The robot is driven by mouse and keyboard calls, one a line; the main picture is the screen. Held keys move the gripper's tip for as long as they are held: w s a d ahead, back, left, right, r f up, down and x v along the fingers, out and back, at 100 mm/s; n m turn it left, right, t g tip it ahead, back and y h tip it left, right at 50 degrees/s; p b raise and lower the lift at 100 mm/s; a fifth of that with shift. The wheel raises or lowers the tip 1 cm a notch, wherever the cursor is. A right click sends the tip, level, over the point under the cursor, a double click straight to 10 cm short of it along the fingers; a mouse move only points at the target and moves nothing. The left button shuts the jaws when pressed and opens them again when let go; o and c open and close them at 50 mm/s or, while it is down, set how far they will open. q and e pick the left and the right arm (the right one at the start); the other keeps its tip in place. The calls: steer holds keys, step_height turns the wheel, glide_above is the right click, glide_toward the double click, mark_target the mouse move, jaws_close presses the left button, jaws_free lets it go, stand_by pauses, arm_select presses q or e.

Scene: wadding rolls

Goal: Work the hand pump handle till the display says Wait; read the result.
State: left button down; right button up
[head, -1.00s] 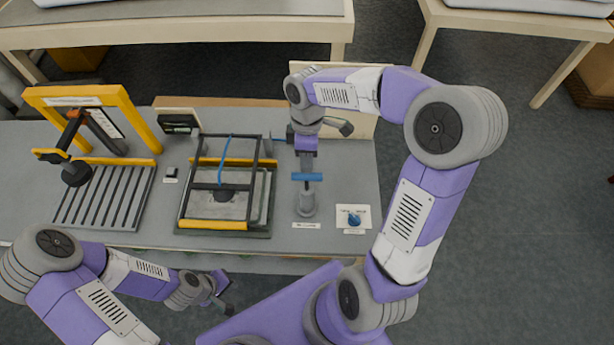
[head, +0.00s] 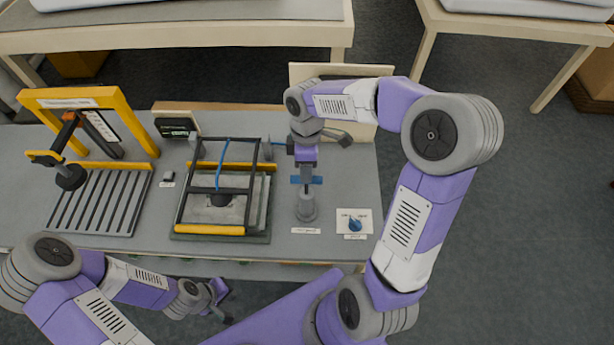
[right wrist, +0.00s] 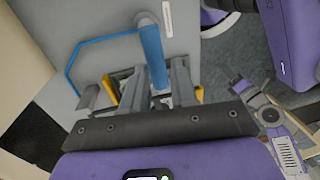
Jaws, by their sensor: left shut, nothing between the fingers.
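The hand pump (head: 306,208) is a grey upright cylinder at the right of the bench, with a blue bar handle (head: 297,180) across its top. My right gripper (head: 307,177) points at the handle, its fingers overlapping the middle of the bar. In the right wrist view the blue handle (right wrist: 151,45) runs to the grey fingers (right wrist: 167,82); whether they are closed on it is unclear. The dark display (head: 177,126) stands at the back of the bench with small pale-green text, too small to read. My left gripper (head: 222,308) is shut and empty in front of the bench.
A black frame rig (head: 183,200) with a blue hose (head: 219,176) stands left of the pump. A blue knob (head: 355,224) on a white plate is at its right. A yellow frame (head: 140,120) and slatted grate (head: 95,205) are further left.

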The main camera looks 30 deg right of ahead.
steer(key=b, duration=0.4)
glide_above(307, 193)
steer(key=shift+w+d+f, duration=0.1)
steer(key=shift+w+f, duration=0.1)
steer(key=shift+f, duration=1.4)
steer(key=shift+w+f, duration=0.15)
steer(key=shift+f, duration=1.6)
steer(key=shift+f+b, duration=0.85)
steer(key=shift+f, duration=0.2)
step_height(307, 193, up, 6)
steer(key=p, duration=0.5)
steer(key=shift+w+d, duration=0.1)
steer(key=shift+w, duration=0.05)
steer(key=shift+r+p, duration=1.55)
steer(key=shift+r, duration=0.2)
steer(key=shift+r, duration=0.1)
